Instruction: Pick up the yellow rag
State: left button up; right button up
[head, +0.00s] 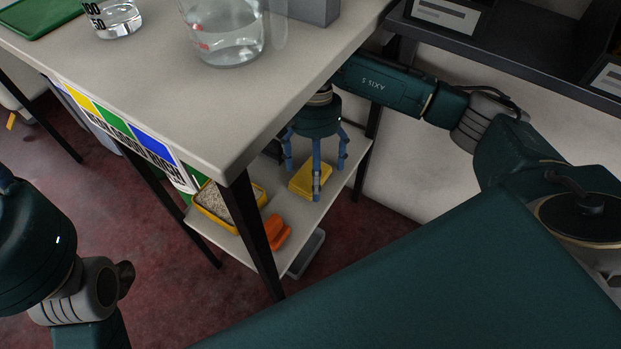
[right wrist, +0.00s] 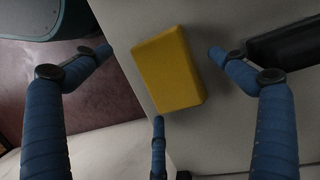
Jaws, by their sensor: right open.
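The yellow rag (head: 300,181) looks like a folded yellow block and lies flat on the lower shelf (head: 327,196) under the table. It also shows in the right wrist view (right wrist: 168,68), between the spread fingers. My right gripper (head: 316,174) reaches in under the tabletop from the right. Its blue fingers are open, point down over the rag and hold nothing; contact cannot be made out. In the right wrist view the right gripper (right wrist: 160,78) has a fingertip on either side and one below the rag. My left gripper (head: 6,181) is mostly cut off at the left edge.
On the shelf, an orange object (head: 278,232) and a yellow tray of pale grains (head: 202,211) lie left of the rag. A dark table leg (head: 250,225) stands in front. The tabletop (head: 180,95) overhangs the shelf and carries a glass beaker (head: 225,35).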

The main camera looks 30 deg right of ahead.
jog(key=c, duration=1.3)
jog(key=shift+o, duration=0.2)
jog(key=shift+r, duration=0.1)
